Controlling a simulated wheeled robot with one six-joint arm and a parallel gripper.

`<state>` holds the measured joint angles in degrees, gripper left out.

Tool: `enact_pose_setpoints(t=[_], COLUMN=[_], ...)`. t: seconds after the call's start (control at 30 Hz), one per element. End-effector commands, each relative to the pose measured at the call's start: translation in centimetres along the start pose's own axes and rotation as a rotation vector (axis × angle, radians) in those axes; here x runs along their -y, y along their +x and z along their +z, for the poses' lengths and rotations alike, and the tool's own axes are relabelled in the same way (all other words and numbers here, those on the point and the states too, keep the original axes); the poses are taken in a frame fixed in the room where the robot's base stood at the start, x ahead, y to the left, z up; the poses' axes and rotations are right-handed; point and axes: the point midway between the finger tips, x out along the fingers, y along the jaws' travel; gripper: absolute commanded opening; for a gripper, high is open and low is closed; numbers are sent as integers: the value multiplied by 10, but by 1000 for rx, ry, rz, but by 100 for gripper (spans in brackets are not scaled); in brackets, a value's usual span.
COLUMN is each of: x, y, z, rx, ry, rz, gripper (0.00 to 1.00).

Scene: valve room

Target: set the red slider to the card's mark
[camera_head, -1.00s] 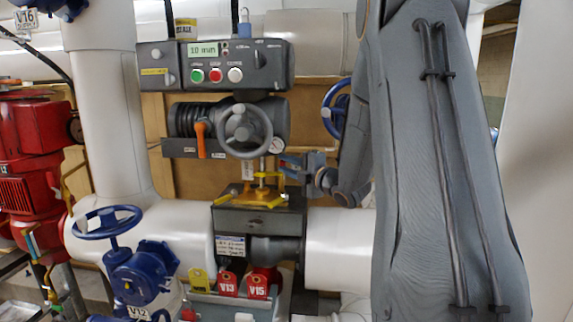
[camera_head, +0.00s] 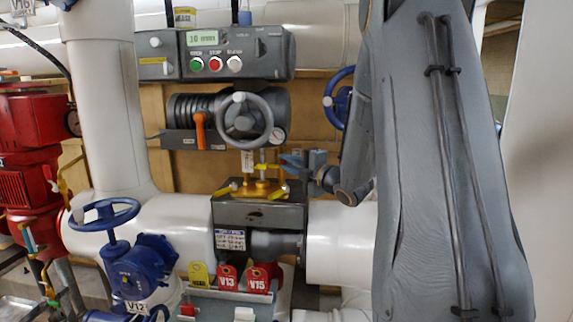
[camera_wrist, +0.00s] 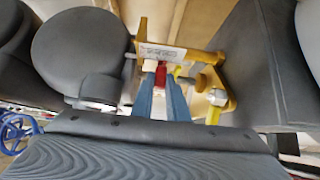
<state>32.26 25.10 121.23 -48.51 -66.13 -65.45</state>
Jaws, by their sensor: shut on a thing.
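The red slider (camera_wrist: 161,73) shows as a small red block between the two blue fingers of my gripper (camera_wrist: 161,80) in the wrist view. My gripper is shut on it, beside a white printed scale plate (camera_wrist: 162,52). In the head view my gripper (camera_head: 284,161) reaches from the right to the brass stem frame (camera_head: 257,189); the slider itself cannot be made out there. The scale plate also shows in the head view (camera_head: 247,161), its print too small to read. The card (camera_head: 231,240), white with a blue top, is on the grey valve body below; its writing is unreadable.
A grey handwheel (camera_head: 242,117) and an orange lever (camera_head: 200,130) are above the frame. A control box (camera_head: 235,55) has a lit display apparently reading 10 mm. Red tags V13 (camera_head: 227,278) and V15 (camera_head: 259,278) hang below. A blue handwheel (camera_head: 105,212) stands left.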

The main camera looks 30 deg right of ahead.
Motion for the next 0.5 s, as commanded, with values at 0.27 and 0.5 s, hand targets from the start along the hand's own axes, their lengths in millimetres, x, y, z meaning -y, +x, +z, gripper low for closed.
enact_pose_setpoints(t=[0.27, 0.5], x=[-1, -1], y=[0, 0], z=[0, 0], rx=[-1, 1], ry=[0, 0], rz=[1, 1], gripper=[20, 22])
